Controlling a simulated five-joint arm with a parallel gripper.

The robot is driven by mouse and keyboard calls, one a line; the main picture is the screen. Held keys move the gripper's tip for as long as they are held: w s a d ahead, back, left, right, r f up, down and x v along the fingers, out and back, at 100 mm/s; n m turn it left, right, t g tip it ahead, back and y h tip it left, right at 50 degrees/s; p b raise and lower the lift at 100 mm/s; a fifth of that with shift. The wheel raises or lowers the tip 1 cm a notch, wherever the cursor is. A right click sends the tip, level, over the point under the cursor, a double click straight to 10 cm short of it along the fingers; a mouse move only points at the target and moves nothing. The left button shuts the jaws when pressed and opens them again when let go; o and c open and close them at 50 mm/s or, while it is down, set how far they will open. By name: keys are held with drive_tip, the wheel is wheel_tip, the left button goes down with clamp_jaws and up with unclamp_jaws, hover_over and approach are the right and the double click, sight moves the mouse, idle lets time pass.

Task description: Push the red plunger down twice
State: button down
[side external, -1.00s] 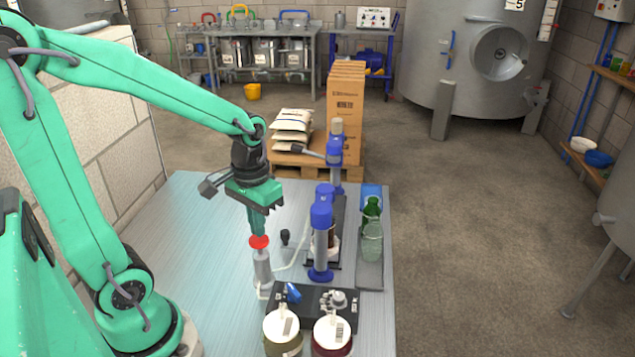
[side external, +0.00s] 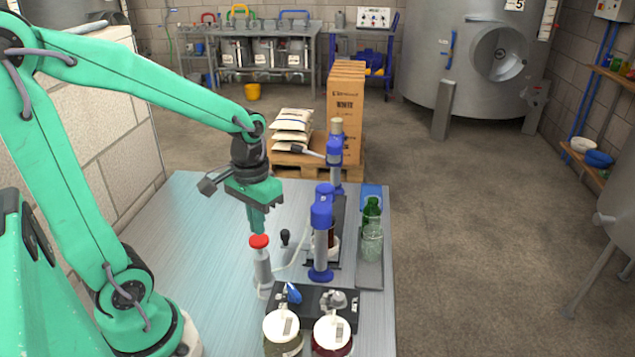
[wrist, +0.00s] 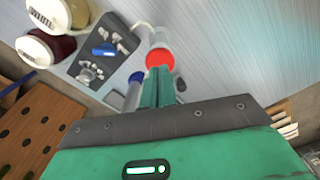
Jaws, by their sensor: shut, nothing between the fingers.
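The red plunger (side external: 259,241) is a round red cap on top of an upright grey-white pump cylinder (side external: 263,268) on the table. My gripper (side external: 257,232) is shut and empty, pointing down with its fingertips right over the red cap. In the wrist view the two green fingers of my gripper (wrist: 158,77) lie side by side and reach the edge of the red plunger (wrist: 160,57). The fingertips are at or just above the cap; I cannot tell whether they touch it.
A blue-capped column (side external: 321,240) stands close to the right of the pump. A black tray (side external: 312,300) and two white-lidded jars (side external: 282,325) are in front. A clear hose runs from the pump. Green and clear bottles (side external: 372,212) stand farther right. The table's left side (side external: 190,240) is clear.

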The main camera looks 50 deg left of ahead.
drive_tip(key=shift+r, duration=0.1)
drive_tip(key=shift+r, duration=2.45)
drive_tip(key=s+d+r+m+t, duration=0.3)
drive_tip(key=d+r+t, duration=0.1)
drive_tip(key=r+t, duration=0.1)
drive_tip(key=shift+s+d+t, duration=0.2)
drive_tip(key=shift+s+t, duration=0.1)
drive_tip(key=shift+s, duration=0.05)
